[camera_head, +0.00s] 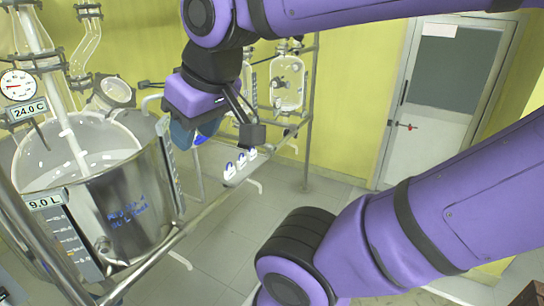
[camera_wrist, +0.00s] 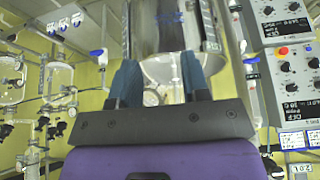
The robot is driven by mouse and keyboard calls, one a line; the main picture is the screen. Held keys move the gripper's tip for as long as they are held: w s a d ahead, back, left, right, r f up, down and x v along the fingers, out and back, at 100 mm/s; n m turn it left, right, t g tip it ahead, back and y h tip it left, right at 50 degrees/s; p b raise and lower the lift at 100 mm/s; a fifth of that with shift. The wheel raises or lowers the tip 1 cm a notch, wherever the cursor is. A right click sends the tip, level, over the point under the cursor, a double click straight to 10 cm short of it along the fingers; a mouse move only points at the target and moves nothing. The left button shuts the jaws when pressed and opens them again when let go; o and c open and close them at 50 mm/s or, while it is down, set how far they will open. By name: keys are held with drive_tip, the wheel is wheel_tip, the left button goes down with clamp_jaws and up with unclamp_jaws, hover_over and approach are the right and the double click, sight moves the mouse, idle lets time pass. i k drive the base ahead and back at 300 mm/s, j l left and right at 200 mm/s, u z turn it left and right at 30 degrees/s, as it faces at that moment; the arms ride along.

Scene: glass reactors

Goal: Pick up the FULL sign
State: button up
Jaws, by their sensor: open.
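Similar white-and-blue pieces (camera_wrist: 64,23) show at upper left in the wrist view. Their lettering is too small to read, so I cannot tell which is the FULL sign. My gripper (camera_head: 197,132) is above and left of the row in the head view. In the wrist view my gripper (camera_wrist: 160,76) has its blue fingers apart with nothing held between them.
A steel-and-glass reactor vessel (camera_head: 125,205) with a 9.0 L display fills the left. Glass flasks (camera_head: 287,84) hang on a frame behind. A control panel (camera_wrist: 290,75) is at right in the wrist view. Tiled floor (camera_head: 310,215) is clear toward the door (camera_head: 440,95).

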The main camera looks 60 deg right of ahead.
sight(253, 154)
drive_tip(key=k+l+z, duration=0.2)
drive_tip(key=l, duration=1)
drive_tip(key=l+z, duration=0.2)
drive_tip(key=l, duration=0.95)
